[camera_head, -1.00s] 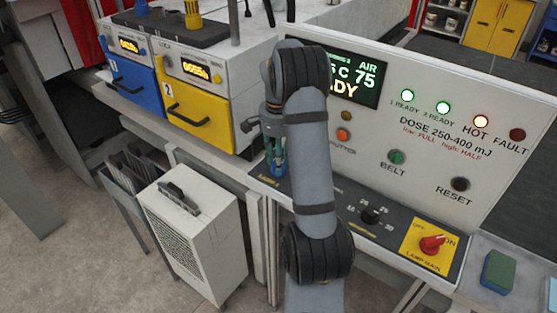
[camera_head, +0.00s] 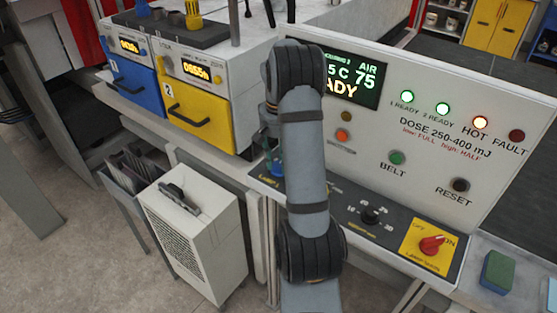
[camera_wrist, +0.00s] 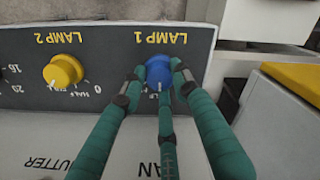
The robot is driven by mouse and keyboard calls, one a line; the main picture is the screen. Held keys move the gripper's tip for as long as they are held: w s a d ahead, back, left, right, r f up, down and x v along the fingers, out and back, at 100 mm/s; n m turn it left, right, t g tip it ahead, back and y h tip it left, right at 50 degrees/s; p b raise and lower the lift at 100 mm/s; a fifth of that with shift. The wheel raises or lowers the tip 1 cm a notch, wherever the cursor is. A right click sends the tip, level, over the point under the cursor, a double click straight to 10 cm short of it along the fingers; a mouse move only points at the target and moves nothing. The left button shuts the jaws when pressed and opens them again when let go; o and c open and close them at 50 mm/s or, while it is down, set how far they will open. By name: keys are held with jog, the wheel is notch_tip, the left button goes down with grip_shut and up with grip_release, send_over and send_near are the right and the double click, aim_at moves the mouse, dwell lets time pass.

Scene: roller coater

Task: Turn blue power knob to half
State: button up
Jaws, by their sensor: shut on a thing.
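The blue power knob (camera_wrist: 158,67) sits on the dark panel under the upside-down label LAMP 1 in the wrist view. My gripper (camera_wrist: 157,72) is shut on it, with green fingers on its left and right sides and one below. A pale mark shows at the knob's lower edge. The fingers hide much of the scale around it, so I cannot read the setting.
A yellow knob (camera_wrist: 63,71) marked LAMP 2 stands left of the blue one in the wrist view. The head view shows a red lamp main switch (camera_head: 431,244), a black dial (camera_head: 371,215) and a lit display (camera_head: 352,82). A white unit (camera_head: 193,240) stands on the floor.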

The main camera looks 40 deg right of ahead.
dwell(0.4)
jog(key=o, duration=1.2)
jog(key=shift+c, duration=0.2)
notch_tip(320, 180, up, 12)
notch_tip(320, 180, down, 12)
jog(key=shift+f, duration=0.1)
dwell(0.5)
